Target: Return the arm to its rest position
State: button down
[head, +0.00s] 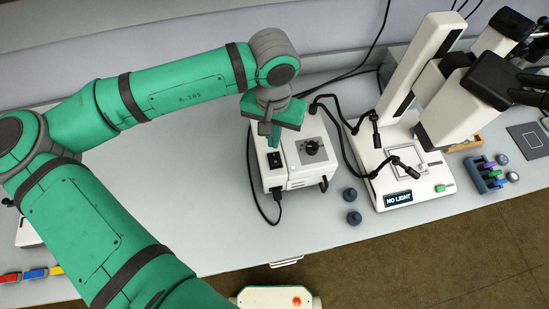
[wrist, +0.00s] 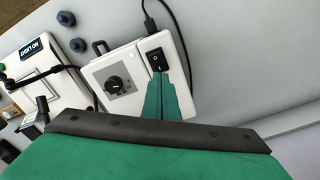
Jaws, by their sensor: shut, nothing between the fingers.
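My green arm reaches over the bench from the left in the head view. My gripper (head: 273,140) points down over the white light source box (head: 297,166), close to its face with the black switch and the dial. In the wrist view my gripper's green fingers (wrist: 160,82) are together and empty, with their tips at or just over the black rocker switch (wrist: 156,61). I cannot tell if they touch it. The dial (wrist: 117,86) is beside the switch. The microscope (head: 418,155) stands to the right, with a display (head: 398,197) reading "NO LIGHT".
Two dark knobs (head: 352,206) stand on the bench between box and microscope. A rack (head: 487,174) with coloured pieces is at the far right. The bench (head: 215,215) left of the box is clear.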

jog(key=shift+w+r, duration=0.1)
jog(key=shift+r, duration=0.6)
jog(key=shift+a, duration=0.1)
